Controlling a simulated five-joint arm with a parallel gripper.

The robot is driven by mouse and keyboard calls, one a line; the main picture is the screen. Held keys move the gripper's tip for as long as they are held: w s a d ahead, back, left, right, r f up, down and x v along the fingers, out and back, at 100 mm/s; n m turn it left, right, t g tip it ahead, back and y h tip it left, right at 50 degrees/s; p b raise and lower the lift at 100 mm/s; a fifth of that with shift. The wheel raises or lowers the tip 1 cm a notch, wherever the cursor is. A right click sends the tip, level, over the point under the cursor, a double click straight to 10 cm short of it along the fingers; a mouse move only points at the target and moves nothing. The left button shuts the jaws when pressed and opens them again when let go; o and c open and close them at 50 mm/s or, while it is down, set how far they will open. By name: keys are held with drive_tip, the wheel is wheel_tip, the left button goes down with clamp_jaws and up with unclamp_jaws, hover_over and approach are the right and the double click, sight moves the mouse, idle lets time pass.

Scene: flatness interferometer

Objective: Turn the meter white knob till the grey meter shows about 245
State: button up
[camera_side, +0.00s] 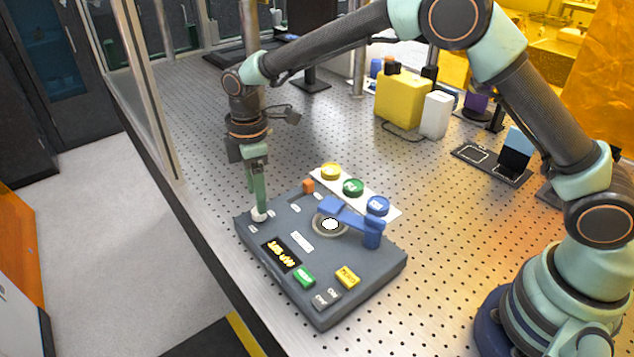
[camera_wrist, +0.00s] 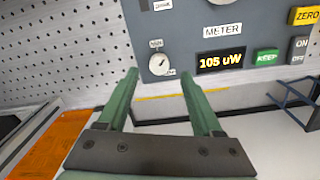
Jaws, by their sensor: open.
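The grey meter (camera_side: 330,300) is a box on the perforated bench. Its display (camera_wrist: 221,62) reads 105 uW in the wrist view. The white knob (camera_wrist: 158,64) sits by the corner of the panel with a dark pointer mark on it; it also shows in the side view (camera_side: 259,215). My gripper (camera_wrist: 160,73) is open, with its green fingertips on either side of the knob and a gap to it. In the side view my gripper (camera_side: 259,205) points down over the knob; its exact height there is hard to tell.
The panel also has a green KEEP button (camera_side: 304,277), a yellow ZERO button (camera_side: 347,277), an ON/OFF switch (camera_side: 326,299) and a blue arm (camera_side: 350,216) over a round port. Yellow, green (camera_side: 353,187) and blue discs lie on a white strip behind.

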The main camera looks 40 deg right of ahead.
drive_tip(key=shift+f, duration=2.1)
clamp_jaws()
drive_tip(key=m, duration=0.4)
drive_tip(key=shift+a+m, duration=0.1)
drive_tip(key=shift+m, duration=1.8)
